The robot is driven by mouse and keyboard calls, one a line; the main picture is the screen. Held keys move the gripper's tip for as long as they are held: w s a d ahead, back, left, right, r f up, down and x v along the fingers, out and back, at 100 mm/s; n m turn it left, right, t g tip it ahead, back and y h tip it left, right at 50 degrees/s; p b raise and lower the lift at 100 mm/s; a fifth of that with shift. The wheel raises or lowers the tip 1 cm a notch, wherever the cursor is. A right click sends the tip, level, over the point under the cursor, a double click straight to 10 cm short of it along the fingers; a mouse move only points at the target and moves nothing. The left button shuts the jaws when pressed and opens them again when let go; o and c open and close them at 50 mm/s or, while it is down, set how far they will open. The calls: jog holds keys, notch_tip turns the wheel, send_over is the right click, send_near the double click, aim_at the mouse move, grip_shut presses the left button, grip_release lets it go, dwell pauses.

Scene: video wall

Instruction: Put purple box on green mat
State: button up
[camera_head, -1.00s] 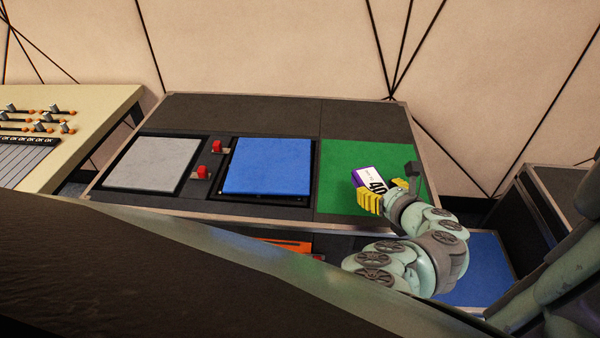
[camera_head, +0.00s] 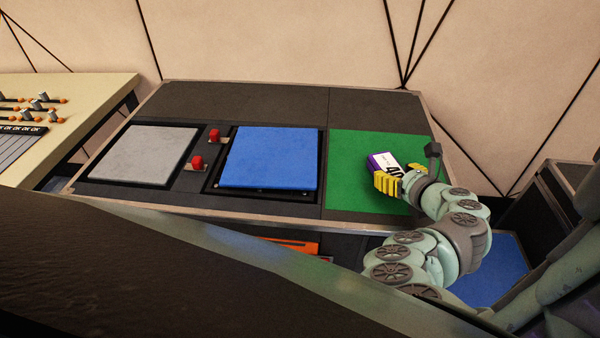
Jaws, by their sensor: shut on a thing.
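The purple box (camera_head: 381,162), with a white label and dark print, is over the green mat (camera_head: 350,150) at the right of the console top. My gripper (camera_head: 388,180) has yellow fingers and is shut on the box. The fingers hide the box's near side. I cannot tell whether the box touches the mat or is held just above it.
A blue pad (camera_head: 268,158) and a grey pad (camera_head: 145,155) lie left of the mat. Two red switches (camera_head: 197,163) stand between them. A cream mixing desk (camera_head: 85,95) is at the far left. A dark case (camera_head: 560,200) stands at the right.

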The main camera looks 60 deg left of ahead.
jog(key=shift+r, duration=0.1)
jog(key=o, duration=1.4)
jog(key=shift+w, duration=0.1)
jog(key=shift+d+r, duration=0.25)
jog(key=shift+d, duration=0.2)
jog(key=v, duration=1.1)
